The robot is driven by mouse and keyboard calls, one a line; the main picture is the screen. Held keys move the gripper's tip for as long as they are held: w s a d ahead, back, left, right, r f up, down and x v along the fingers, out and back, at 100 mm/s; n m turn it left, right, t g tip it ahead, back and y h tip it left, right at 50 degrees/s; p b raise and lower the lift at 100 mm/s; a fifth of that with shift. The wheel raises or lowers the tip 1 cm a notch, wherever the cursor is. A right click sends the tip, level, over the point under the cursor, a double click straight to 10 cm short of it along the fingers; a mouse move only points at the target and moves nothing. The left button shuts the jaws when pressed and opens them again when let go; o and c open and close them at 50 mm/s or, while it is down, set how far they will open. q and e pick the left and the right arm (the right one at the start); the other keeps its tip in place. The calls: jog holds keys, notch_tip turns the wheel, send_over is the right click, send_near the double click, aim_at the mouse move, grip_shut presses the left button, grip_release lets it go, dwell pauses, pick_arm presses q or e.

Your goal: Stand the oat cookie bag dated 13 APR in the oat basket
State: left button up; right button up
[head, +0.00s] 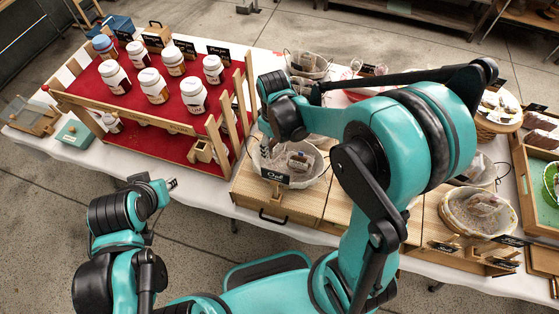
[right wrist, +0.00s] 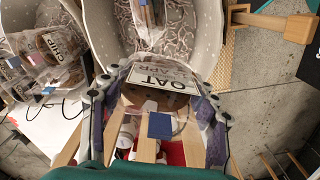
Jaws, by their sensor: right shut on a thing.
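The oat basket (head: 322,178), grey-white with a patterned lining, stands behind the black "Oat" sign (head: 275,177) in the head view. In the right wrist view its rim (right wrist: 208,62) is just beyond my gripper, and another bag (right wrist: 148,14) stands inside. My right gripper (right wrist: 157,108) is shut on a clear cookie bag (right wrist: 150,98) with a white label reading "OAT"; the smaller print, seemingly ending in APR, is hard to read. The held bag is at the basket's near rim; I cannot tell whether it touches. My left gripper (head: 172,184) is away at the left, its jaw opening unclear.
A red stepped rack (head: 190,115) with several white jars stands left of the basket. Bags labelled "CHIP" (right wrist: 62,42) lie left in the wrist view. Another basket (head: 447,213) stands at the right. A wooden sign stand (right wrist: 275,22) is near the basket. My right arm hides part of the table.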

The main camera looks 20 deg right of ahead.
aim_at(275, 156)
jog(key=shift+f+b, duration=0.75)
jog(key=shift+f, duration=2.4)
jog(key=shift+f, duration=0.15)
jog(key=o, duration=0.5)
jog(key=shift+o, duration=0.2)
